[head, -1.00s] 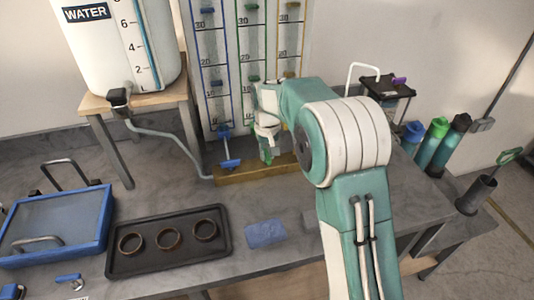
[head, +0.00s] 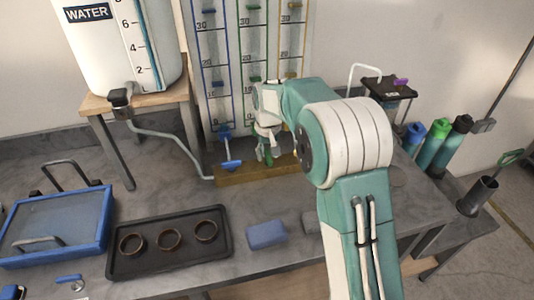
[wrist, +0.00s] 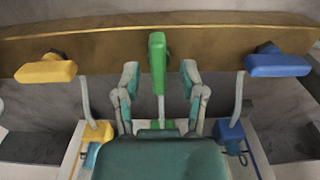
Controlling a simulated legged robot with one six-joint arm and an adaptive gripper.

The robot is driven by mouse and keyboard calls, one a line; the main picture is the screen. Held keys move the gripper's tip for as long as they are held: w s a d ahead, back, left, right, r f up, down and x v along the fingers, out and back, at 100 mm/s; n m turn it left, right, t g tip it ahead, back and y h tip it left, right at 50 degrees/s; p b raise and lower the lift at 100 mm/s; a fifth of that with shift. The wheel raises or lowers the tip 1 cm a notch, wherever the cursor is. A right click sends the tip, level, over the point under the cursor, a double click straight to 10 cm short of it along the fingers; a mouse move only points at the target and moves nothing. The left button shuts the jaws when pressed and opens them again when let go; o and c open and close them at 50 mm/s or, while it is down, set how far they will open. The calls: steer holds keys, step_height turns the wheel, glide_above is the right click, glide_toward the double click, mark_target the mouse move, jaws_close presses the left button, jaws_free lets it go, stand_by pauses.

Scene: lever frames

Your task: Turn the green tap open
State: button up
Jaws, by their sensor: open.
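The green tap (wrist: 157,62) is on a brown wooden bar in the wrist view. Its handle points along the picture's upright direction, across the bar. My gripper (wrist: 160,78) is open, with one finger on each side of the green handle and a visible gap on both sides. In the head view my gripper (head: 267,150) is at the bar below the green column, and it mostly hides the green tap there. I cannot tell how the tap's lower part sits.
A blue tap (wrist: 277,62) and a yellow tap (wrist: 45,69) flank the green one on the wooden bar (head: 235,174). Behind stands a panel of marked columns (head: 225,50). A water tank (head: 125,45), a black tray with rings (head: 115,268) and a blue block (head: 266,234) are nearby.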

mark_target(267, 154)
step_height(267, 154, up, 12)
stand_by(0.4)
steer(key=s+d+r+t, duration=0.1)
steer(key=s+d+r, duration=0.2)
steer(key=s, duration=0.2)
steer(key=s+d+r+m+t, duration=0.1)
steer(key=s+d+r, duration=0.1)
steer(key=s, duration=0.3)
steer(key=s+d+r+t, duration=0.1)
steer(key=s+d+r, duration=0.2)
steer(key=s, duration=0.2)
steer(key=s+d+f+t, duration=0.1)
steer(key=s+d+f, duration=0.1)
steer(key=s, duration=0.7)
steer(key=s+d+f+m+t, duration=0.1)
steer(key=s+d+f, duration=0.1)
steer(key=s, duration=0.7)
steer(key=shift+s+f+t, duration=0.15)
steer(key=shift+f+t, duration=0.15)
steer(key=shift+f, duration=0.3)
